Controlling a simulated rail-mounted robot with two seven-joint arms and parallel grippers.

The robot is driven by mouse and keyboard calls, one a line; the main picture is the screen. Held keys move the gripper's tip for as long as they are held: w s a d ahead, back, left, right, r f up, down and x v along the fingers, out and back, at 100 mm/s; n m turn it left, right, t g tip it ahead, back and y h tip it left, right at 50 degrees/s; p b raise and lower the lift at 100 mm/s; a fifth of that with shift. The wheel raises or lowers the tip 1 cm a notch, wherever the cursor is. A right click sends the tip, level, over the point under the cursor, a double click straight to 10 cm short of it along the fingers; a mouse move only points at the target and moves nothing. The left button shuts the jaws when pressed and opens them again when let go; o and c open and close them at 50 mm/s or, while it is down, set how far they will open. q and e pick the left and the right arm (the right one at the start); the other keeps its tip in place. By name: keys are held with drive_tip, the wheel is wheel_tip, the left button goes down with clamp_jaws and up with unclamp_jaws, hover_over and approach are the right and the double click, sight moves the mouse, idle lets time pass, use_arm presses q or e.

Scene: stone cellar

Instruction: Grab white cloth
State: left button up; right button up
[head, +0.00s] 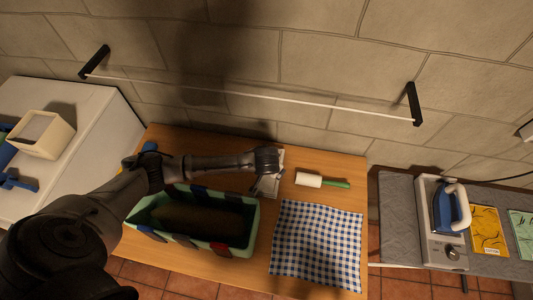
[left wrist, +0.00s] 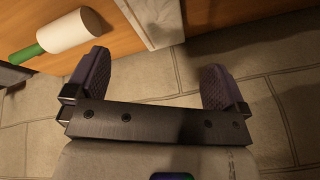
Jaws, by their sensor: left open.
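A pale grey-white flat item (head: 268,187), which looks like the white cloth, lies on the wooden table (head: 240,270) near its back, partly hidden under my left gripper. It also shows at the top of the left wrist view (left wrist: 158,14), with a faint pattern and a straight pale edge. My left gripper (head: 268,160) is above the table's back part, over the far end of this item. In the left wrist view the fingers (left wrist: 155,78) are wide apart with nothing between them. My right gripper is not in view.
A lint roller (head: 310,180) with a green handle lies right of the pale item. A blue checked cloth (head: 318,245) is in front. A green bin (head: 255,228) stands left of it. A wall rail (head: 250,97) runs behind. An iron (head: 447,213) stands at right.

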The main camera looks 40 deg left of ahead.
use_arm(q)
drive_tip(key=f+n, duration=0.1)
drive_tip(key=f, duration=0.1)
drive_tip(key=w+f+n, duration=0.1)
drive_tip(key=f+n, duration=0.1)
drive_tip(key=f, duration=0.1)
drive_tip(key=w+f+n, duration=0.1)
drive_tip(key=f+n, duration=0.1)
drive_tip(key=shift+w+a+f+h+b, duration=0.15)
drive_tip(key=shift+a+h+b, duration=0.15)
drive_tip(key=shift+a, duration=0.1)
drive_tip(key=shift+x, duration=3.25)
drive_tip(key=c, duration=0.8)
